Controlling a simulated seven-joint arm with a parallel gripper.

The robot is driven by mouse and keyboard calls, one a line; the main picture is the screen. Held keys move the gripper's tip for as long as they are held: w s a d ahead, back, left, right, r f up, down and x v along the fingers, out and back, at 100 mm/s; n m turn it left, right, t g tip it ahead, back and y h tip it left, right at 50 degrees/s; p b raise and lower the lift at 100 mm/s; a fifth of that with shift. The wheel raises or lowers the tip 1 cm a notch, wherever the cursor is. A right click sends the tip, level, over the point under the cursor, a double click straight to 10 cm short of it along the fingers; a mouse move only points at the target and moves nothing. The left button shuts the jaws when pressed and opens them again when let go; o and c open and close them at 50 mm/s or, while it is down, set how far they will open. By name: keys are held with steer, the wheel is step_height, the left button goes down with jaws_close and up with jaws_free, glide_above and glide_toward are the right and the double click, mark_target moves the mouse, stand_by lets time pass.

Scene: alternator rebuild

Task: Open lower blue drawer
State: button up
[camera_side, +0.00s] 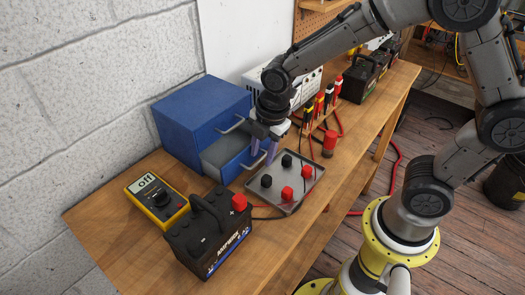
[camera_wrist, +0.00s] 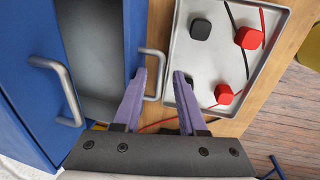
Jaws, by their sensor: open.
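The blue cabinet (camera_side: 195,112) stands against the wall at the back of the bench. Its lower drawer (camera_side: 222,152) is pulled out, and its empty-looking grey inside (camera_wrist: 88,40) shows in the wrist view. The upper drawer looks shut, with its grey handle (camera_wrist: 62,88) at the left. My gripper (camera_side: 260,150) is at the front of the lower drawer.
A metal tray (camera_side: 317,183) with black and red knobs lies just in front of the drawer. A black battery (camera_side: 210,237) and a yellow multimeter (camera_side: 156,200) stand at the front left. Screwdrivers (camera_side: 318,103) and a red cylinder (camera_side: 329,144) are to the right.

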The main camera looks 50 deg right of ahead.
jaws_close()
stand_by(1.4)
